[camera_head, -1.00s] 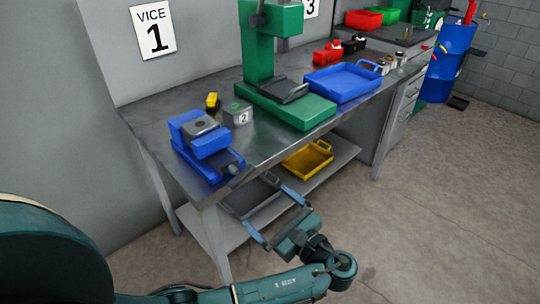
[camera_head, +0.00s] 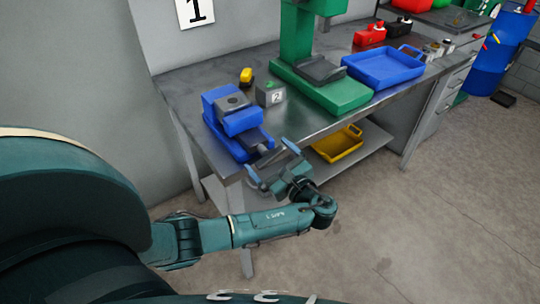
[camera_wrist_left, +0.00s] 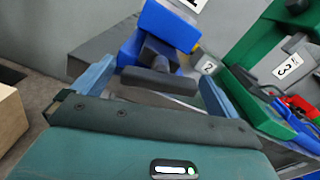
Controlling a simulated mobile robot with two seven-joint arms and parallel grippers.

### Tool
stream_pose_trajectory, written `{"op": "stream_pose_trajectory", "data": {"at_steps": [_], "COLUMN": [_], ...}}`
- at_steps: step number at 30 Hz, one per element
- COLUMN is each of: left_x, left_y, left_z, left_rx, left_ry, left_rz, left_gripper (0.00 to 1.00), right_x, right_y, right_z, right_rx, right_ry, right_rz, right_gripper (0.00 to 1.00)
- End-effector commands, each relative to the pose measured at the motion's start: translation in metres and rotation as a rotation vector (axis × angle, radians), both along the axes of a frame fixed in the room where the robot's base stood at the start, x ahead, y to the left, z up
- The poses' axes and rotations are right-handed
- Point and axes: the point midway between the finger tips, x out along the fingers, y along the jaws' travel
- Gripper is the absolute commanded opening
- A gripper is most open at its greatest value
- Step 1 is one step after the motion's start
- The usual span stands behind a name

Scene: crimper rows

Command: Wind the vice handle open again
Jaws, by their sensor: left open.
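The blue vice (camera_head: 238,120) is bolted near the left front corner of the grey bench, under the sign with a 1. It also shows in the left wrist view (camera_wrist_left: 172,24). Its dark grey handle (camera_wrist_left: 158,80) is a short crossbar on a screw facing my gripper. My left gripper (camera_head: 271,157) is open at the bench's front edge, in front of the vice. In the left wrist view the crossbar lies between the two blue fingers of this gripper (camera_wrist_left: 155,74), with gaps on both sides. My right gripper is out of view.
A grey block marked 2 (camera_head: 270,94) and a yellow item (camera_head: 246,77) stand beside the vice. A green press (camera_head: 345,95) and a blue tray (camera_head: 385,74) stand farther right. A yellow tray (camera_head: 338,146) sits on the lower shelf. The floor in front is clear.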

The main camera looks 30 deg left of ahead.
Motion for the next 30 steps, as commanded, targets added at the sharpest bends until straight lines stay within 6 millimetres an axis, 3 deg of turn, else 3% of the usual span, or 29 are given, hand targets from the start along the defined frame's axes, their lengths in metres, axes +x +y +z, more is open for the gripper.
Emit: {"op": "stream_pose_trajectory", "data": {"at_steps": [10,26,30], "left_x": [0.0019,0.0016,0.0015], "left_y": [0.0044,0.0041,0.0040], "left_z": [-0.0001,-0.0002,-0.0003], "left_rx": [-0.001,-0.001,-0.002], "left_ry": [-0.001,0.000,-0.002], "left_rz": [0.000,0.000,0.001], "left_gripper": [0.98,0.56,0.54], "right_x": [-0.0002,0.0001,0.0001], "right_y": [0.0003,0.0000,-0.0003], "right_z": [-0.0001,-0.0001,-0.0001], "right_rx": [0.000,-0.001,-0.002], "right_ry": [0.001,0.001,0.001], "right_rz": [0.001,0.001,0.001], "right_gripper": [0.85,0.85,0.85]}}
